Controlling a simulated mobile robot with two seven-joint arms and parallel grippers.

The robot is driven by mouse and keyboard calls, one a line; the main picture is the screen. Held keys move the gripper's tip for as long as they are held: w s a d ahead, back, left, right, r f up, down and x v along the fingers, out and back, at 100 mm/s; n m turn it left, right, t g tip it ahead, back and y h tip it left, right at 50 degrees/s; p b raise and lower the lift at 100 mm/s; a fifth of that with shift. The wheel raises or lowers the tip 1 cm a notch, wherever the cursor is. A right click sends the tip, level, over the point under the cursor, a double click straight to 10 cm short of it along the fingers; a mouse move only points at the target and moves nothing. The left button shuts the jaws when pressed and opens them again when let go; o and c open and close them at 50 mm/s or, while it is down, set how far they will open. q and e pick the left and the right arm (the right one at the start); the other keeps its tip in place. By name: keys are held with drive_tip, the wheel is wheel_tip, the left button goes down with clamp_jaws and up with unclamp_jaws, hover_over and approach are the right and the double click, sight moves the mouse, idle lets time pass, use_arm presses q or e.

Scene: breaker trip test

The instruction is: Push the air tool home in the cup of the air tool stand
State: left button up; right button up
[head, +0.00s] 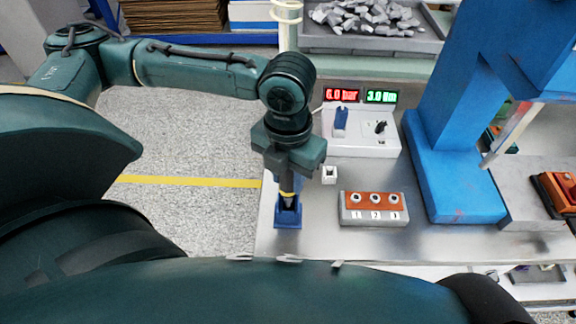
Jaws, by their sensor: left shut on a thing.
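The air tool stand (288,218) is a small blue holder on the metal bench near its left edge. The air tool (287,193) shows as a short dark piece with a yellow band just above the stand's cup. My left gripper (288,178) points down over the stand and is shut on the air tool. The tool's lower end is at the cup; how deep it sits I cannot tell. The gripper body hides the tool's upper part. My right gripper is not in view.
A block with three numbered sockets (373,208) and a small white cube (329,175) sit right of the stand. Behind is a control box (360,142) with displays reading 6.0 bar and 3.0 Nm. A large blue press frame (450,180) stands further right.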

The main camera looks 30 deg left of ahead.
use_arm(q)
drive_tip(key=shift+f, duration=0.8)
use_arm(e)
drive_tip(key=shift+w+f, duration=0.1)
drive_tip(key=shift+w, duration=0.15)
use_arm(q)
drive_tip(key=shift+f+b, duration=0.4)
drive_tip(key=shift+f, duration=0.2)
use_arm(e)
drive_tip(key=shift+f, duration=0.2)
use_arm(q)
drive_tip(key=shift+f, duration=0.4)
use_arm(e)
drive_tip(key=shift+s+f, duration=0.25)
use_arm(q)
drive_tip(key=o, duration=1.1)
drive_tip(key=shift+o, duration=0.2)
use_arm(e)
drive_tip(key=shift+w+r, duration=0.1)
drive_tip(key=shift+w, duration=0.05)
use_arm(q)
drive_tip(key=shift+r, duration=0.15)
wheel_tip(320, 180, up, 12)
drive_tip(key=shift+p, duration=0.45)
drive_tip(key=shift+r, duration=0.45)
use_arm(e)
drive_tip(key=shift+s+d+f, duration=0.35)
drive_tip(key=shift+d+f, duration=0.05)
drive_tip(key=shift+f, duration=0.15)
